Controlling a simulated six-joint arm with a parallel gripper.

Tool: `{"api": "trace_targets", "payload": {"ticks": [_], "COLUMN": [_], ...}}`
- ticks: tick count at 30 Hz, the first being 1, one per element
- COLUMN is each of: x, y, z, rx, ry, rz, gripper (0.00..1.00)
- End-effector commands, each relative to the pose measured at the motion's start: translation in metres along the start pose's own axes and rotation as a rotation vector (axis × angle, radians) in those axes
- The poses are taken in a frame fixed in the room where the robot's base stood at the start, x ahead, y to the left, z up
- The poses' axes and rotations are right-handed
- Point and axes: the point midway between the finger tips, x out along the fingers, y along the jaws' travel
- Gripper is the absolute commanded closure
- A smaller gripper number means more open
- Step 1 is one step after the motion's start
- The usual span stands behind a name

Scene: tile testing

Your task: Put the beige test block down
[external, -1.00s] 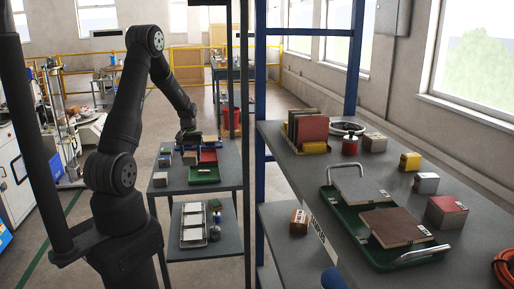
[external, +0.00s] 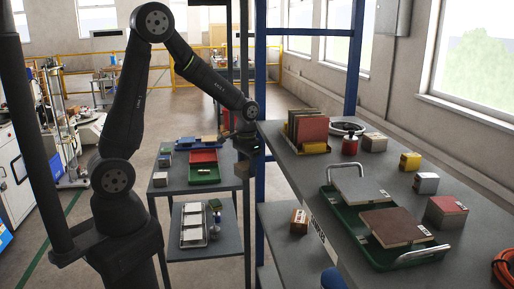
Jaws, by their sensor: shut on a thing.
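My gripper (external: 246,149) hangs pointing down at the right edge of the left grey table, close to the blue shelf post. It is shut on a small beige-brown block (external: 242,170), which appears to be the beige test block. The block is held in the air at its lower end, and the fingers are too small to make out clearly. Another beige block (external: 374,142) stands on the right bench.
The left table (external: 222,181) carries a red tray (external: 203,157), a green tray (external: 204,175) and small blocks (external: 165,161). Blue posts (external: 260,80) stand between.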

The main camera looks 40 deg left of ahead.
Motion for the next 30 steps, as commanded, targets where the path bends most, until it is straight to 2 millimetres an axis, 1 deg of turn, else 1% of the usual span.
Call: {"api": "trace_targets", "payload": {"ticks": [1, 3, 5, 6, 8, 9, 11, 12, 14, 15, 17, 18, 20, 21, 22, 24, 25, 27, 30], "x": [-0.015, -0.033, -0.05, -0.062, -0.081, -0.095, -0.117, -0.133, -0.157, -0.174, -0.199, -0.216, -0.241, -0.257, -0.267, -0.283, -0.287, -0.293, -0.293], "y": [0.02, 0.043, 0.063, 0.077, 0.097, 0.11, 0.13, 0.143, 0.163, 0.176, 0.195, 0.207, 0.226, 0.239, 0.248, 0.268, 0.276, 0.295, 0.318], "z": [0.005, 0.011, 0.017, 0.021, 0.026, 0.03, 0.035, 0.04, 0.047, 0.052, 0.059, 0.065, 0.072, 0.075, 0.076, 0.073, 0.07, 0.058, 0.039], "rx": [0.039, 0.082, 0.115, 0.137, 0.167, 0.185, 0.211, 0.227, 0.249, 0.263, 0.283, 0.295, 0.315, 0.328, 0.336, 0.352, 0.358, 0.37, 0.384], "ry": [0.007, 0.007, 0.008, 0.009, 0.009, 0.008, 0.009, 0.01, 0.009, 0.01, 0.009, 0.01, 0.009, 0.008, 0.007, 0.003, 0.002, 0.0, -0.002], "rz": [0.0, 0.001, 0.001, 0.001, 0.002, 0.002, 0.002, 0.003, 0.003, 0.004, 0.004, 0.004, 0.004, 0.004, 0.003, 0.002, 0.001, 0.0, -0.001], "gripper": [0.8, 0.8, 0.8, 0.8, 0.8, 0.8, 0.8, 0.8, 0.8, 0.8, 0.8, 0.8, 0.8, 0.8, 0.8, 0.8, 0.8, 0.8, 0.8]}}
